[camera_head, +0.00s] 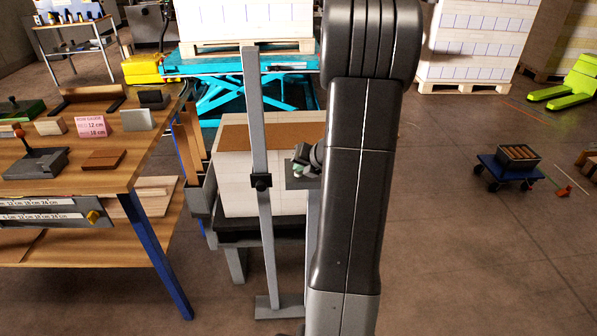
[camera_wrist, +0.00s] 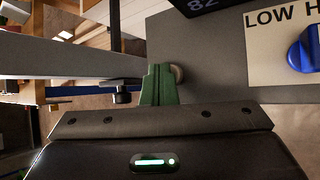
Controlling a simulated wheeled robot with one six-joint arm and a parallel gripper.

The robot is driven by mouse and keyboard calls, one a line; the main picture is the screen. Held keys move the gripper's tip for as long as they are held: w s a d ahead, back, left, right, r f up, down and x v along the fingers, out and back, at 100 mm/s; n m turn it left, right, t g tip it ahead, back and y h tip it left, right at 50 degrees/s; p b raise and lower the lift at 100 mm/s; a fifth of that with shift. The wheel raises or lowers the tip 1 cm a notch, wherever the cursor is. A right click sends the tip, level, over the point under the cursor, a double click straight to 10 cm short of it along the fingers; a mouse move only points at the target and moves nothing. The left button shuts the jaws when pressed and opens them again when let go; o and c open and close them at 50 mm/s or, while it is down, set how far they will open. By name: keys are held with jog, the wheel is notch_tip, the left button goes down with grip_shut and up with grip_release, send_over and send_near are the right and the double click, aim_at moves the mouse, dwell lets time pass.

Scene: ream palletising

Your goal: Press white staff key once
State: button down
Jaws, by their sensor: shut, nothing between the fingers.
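In the wrist view my gripper (camera_wrist: 159,72) shows as green fingers, closed together with nothing between them. Its tips are in front of a grey panel (camera_wrist: 200,55). A pale round key (camera_wrist: 179,73) sticks out from the panel right beside the fingertips, partly hidden by them. I cannot tell whether the fingers touch it, and its lettering does not show. In the head view my arm hides most of the gripper; a grey box (camera_head: 296,183) on a post shows beside the arm.
The panel also carries a blue knob (camera_wrist: 304,50) on a plate marked LOW and a dark display (camera_wrist: 205,4). A grey upright post (camera_head: 258,130) stands left of my arm. A wooden bench (camera_head: 130,172) is at the left. The floor at the right is mostly clear around a blue dolly (camera_head: 508,172).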

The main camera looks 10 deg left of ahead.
aim_at(301, 174)
jog(key=shift+r+p, duration=0.9)
jog(key=shift+r, duration=0.05)
jog(key=shift+r, duration=0.1)
notch_tip(301, 174, up, 5)
jog(key=p, duration=0.4)
jog(key=shift+p, duration=0.4)
jog(key=shift+d, duration=0.1)
